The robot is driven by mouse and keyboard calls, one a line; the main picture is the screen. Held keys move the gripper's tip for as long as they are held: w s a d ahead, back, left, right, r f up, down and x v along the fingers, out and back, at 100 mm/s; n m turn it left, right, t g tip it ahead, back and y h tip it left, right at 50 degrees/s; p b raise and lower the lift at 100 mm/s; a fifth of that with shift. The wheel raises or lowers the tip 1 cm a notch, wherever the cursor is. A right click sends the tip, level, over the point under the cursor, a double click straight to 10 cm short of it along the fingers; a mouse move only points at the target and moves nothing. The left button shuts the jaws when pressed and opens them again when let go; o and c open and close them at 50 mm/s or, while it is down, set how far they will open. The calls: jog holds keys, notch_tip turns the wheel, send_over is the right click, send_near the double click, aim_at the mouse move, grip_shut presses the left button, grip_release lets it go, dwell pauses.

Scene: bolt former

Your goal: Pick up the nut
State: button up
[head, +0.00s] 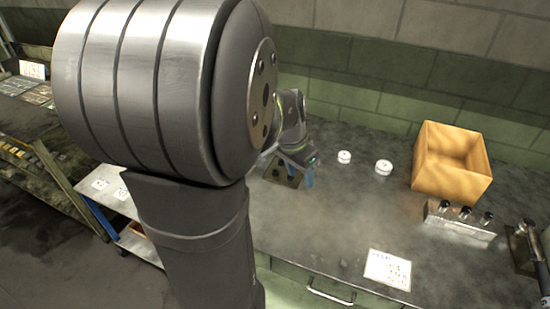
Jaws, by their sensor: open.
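My gripper (304,172) is small in the picture, low over the left part of the workbench (330,215). My own arm partly hides it. Its jaws are open, with blue parts at the tip, beside a dark metal block (281,172) with holes. I cannot tell whether the gripper touches the block. I cannot make out the nut for certain; a small dark lump (343,264) lies near the bench's front edge, too small to identify.
Two white round pieces (344,157) (383,167) stand at the back. An open cardboard box (451,175) is at the right, behind a metal holder (459,222) with several dark-topped pegs. A paper sheet (387,270) lies in front. The middle of the bench is clear.

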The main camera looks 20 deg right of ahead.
jog(key=t+h, duration=0.1)
jog(key=h, duration=0.1)
send_near(289, 177)
jog(key=shift+w+d+f+m, duration=0.25)
jog(key=shift+d+f, duration=0.15)
jog(key=shift+f, duration=0.2)
jog(key=shift+w+d+f+m, duration=0.15)
jog(key=shift+w+d+f, duration=0.1)
jog(key=shift+d+f, duration=0.25)
jog(key=shift+s+x, duration=0.1)
jog(key=shift+x, duration=1.25)
jog(key=shift+s+x, duration=0.15)
jog(key=shift+x, duration=1.25)
jog(key=shift+c, duration=0.5)
grip_shut()
